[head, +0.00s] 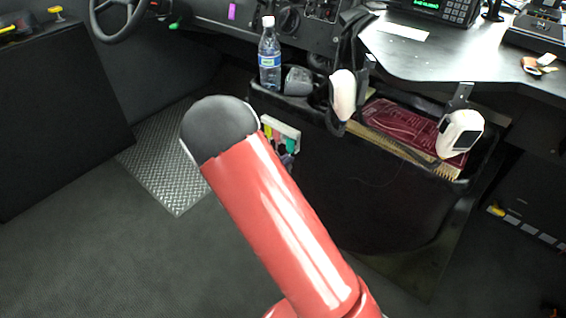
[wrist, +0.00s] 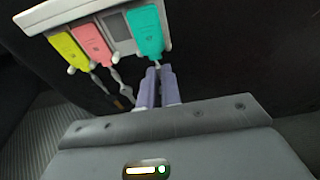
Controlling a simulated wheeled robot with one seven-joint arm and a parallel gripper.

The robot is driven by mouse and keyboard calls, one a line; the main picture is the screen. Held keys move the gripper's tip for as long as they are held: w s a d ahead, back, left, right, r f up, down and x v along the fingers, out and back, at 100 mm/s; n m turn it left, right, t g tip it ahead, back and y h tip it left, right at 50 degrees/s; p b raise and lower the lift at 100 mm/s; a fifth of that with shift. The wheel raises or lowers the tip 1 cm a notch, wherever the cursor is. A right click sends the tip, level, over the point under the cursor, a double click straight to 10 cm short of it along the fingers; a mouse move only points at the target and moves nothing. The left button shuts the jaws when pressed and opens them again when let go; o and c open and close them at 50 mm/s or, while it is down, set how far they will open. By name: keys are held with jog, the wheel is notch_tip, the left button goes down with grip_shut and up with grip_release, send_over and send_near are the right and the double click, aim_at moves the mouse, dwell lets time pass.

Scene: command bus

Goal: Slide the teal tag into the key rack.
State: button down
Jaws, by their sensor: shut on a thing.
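The key rack (wrist: 101,14) is a white holder across the top left of the wrist view. It also shows small in the head view (head: 284,125), on the side of the dark bin. The teal tag (wrist: 145,30) lies over the right part of the rack, with its narrow end pointing down. My gripper (wrist: 157,72) has its purple fingers shut at the lower end of the teal tag. I cannot tell how deep the tag sits in its slot. In the head view my arm partly hides the gripper (head: 286,152).
A yellow tag (wrist: 70,50) and a pink tag (wrist: 94,42) hang left of the teal one, with keys below. The dark bin (head: 370,200) holds a water bottle (head: 269,58) and a red folder (head: 405,128). A desk (head: 430,55) overhangs at the right. Open floor (head: 110,245) lies left.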

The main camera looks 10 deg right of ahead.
jog(key=shift+w+d, duration=0.4)
jog(key=shift+d, duration=0.1)
dwell(1.0)
dwell(0.5)
jog(key=c, duration=1.5)
grip_release()
jog(key=shift+f+v, duration=0.15)
jog(key=shift+v, duration=0.55)
jog(key=shift+f+v, duration=0.1)
jog(key=shift+v, duration=0.6)
jog(key=shift+f+p+v, duration=0.15)
jog(key=shift+f+v, duration=0.1)
jog(key=shift+v, duration=0.95)
jog(key=shift+f+p+v, duration=0.1)
jog(key=shift+f+v, duration=0.1)
jog(key=shift+v, duration=0.95)
jog(key=shift+f+p+v, duration=0.15)
jog(key=shift+f+v, duration=0.1)
jog(key=shift+v, duration=0.95)
jog(key=shift+s, duration=0.1)
